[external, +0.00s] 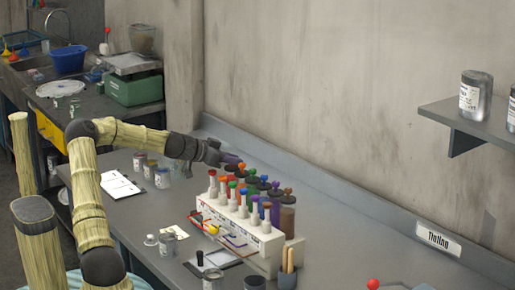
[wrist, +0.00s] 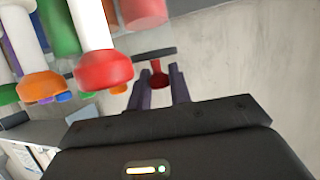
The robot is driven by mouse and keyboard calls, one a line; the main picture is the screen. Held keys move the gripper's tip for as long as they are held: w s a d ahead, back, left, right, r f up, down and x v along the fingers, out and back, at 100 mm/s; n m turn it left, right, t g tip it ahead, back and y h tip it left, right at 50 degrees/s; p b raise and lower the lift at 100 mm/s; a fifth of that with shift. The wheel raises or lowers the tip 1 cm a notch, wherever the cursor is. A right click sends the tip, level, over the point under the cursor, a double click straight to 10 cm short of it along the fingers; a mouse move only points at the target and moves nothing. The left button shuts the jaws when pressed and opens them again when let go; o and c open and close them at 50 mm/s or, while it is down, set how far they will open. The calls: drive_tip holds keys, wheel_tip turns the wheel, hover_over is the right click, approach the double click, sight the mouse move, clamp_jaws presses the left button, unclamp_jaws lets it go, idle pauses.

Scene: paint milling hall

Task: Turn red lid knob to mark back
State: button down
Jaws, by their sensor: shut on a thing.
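The red lid knob (wrist: 158,79) shows in the wrist view between the two dark fingers of my gripper (wrist: 162,88), which is shut on it. The knob stands on a dark round lid (wrist: 155,52) of a red canister (wrist: 146,10). In the external view my gripper (external: 232,159) reaches the far left end of the canister row from the left, and the knob is mostly hidden there. I cannot make out a mark on the lid or the way the knob points.
A white dispenser rack (external: 238,229) with several coloured knobs on white stems stands in front of the canisters. In the wrist view a red knob (wrist: 103,70) and an orange knob (wrist: 40,86) are close left of my fingers. The wall (external: 340,110) is behind.

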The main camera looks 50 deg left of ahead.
drive_tip(key=shift+f+n+y+b, duration=0.2)
drive_tip(key=shift+n+y+b, duration=1.15)
drive_tip(key=shift+b, duration=1.1)
drive_tip(key=n+y, duration=0.1)
drive_tip(key=n+y+b, duration=0.1)
drive_tip(key=y, duration=0.1)
drive_tip(key=shift+d+r, duration=0.15)
drive_tip(key=shift+r, duration=0.15)
drive_tip(key=n+y+p, duration=0.1)
drive_tip(key=y, duration=0.1)
drive_tip(key=n+g+y+p, duration=0.1)
drive_tip(key=n+p, duration=0.1)
drive_tip(key=shift+w+r+n+g+y, duration=0.1)
drive_tip(key=shift+r+n+g+y, duration=0.15)
drive_tip(key=shift+g+y, duration=0.1)
drive_tip(key=n+g+y+p, duration=0.1)
drive_tip(key=p, duration=0.1)
drive_tip(key=shift+p, duration=0.35)
drive_tip(key=shift+f+n+y+p, duration=0.15)
drive_tip(key=shift+n+y+p, duration=0.2)
drive_tip(key=shift+n+y, duration=0.05)
drive_tip(key=shift+f+g, duration=0.15)
drive_tip(key=shift+g, duration=0.1)
drive_tip(key=c, duration=1.6)
unclamp_jaws()
drive_tip(key=shift+o, duration=0.2)
